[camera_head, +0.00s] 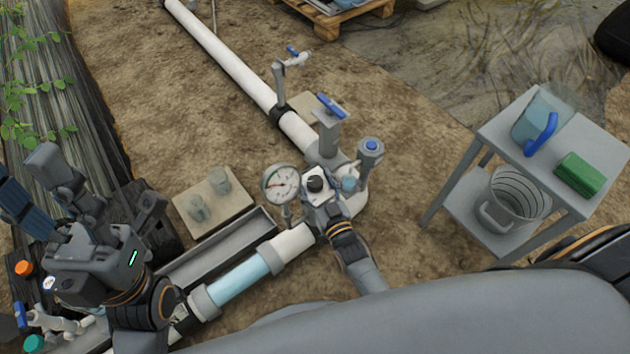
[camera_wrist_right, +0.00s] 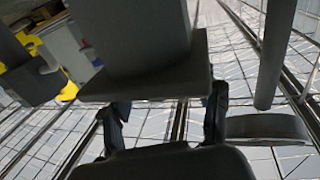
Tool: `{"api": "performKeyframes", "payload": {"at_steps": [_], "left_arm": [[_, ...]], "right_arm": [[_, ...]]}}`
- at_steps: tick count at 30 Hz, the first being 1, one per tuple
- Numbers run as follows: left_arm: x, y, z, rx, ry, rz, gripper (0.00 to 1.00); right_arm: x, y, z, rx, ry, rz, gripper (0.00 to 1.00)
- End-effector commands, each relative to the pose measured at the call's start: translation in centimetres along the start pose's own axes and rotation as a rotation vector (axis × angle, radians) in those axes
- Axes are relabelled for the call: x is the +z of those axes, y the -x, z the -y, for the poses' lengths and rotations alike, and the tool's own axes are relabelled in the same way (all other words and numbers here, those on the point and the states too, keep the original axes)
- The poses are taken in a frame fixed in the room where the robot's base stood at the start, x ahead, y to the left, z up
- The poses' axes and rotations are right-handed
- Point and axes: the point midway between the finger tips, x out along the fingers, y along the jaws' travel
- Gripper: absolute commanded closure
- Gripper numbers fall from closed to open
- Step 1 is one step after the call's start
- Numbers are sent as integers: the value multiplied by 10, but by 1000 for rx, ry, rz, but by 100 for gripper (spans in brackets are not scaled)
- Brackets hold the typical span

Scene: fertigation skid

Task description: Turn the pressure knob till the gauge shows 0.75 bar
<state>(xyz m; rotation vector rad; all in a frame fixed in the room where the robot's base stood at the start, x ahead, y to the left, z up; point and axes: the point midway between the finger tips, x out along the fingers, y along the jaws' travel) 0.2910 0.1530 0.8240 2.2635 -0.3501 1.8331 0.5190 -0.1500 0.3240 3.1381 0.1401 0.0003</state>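The round pressure gauge (camera_head: 282,185) has a white face and stands on the white pipe. Its needle is too small to read surely. A black knob (camera_head: 316,183) on a pale square plate is just right of it. My right gripper (camera_head: 320,198) is right at the knob, reaching up from below. In the right wrist view its two fingers (camera_wrist_right: 164,115) are apart, with a large grey block (camera_wrist_right: 145,85) in front of and between them. Whether they touch the knob is hidden. My left gripper (camera_head: 100,188) is at the left with its fingers spread and nothing between them.
A blue-handled valve (camera_head: 330,108) and a blue-capped fitting (camera_head: 370,148) stand close behind and right of the knob. A grey trough (camera_head: 220,250) and a slab (camera_head: 190,208) with two cups lie left. A grey cart (camera_head: 480,140) with jug, green block and bucket stands right.

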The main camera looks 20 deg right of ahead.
Motion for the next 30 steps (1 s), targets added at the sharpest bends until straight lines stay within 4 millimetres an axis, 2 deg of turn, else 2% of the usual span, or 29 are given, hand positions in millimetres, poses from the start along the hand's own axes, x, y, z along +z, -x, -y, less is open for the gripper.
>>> {"api": "performKeyframes", "payload": {"at_steps": [7,11,24,30], "left_arm": [[-1,-2,1,0,-2,-7,54],[-1,-2,1,-1,-2,-6,54],[0,-1,0,0,-1,-3,54],[0,-1,0,0,-1,-2,54]], "right_arm": [[0,1,0,0,0,1,38],[1,10,0,0,0,3,38],[1,97,0,-1,-1,4,38],[1,117,0,-1,-1,1,38]]}}
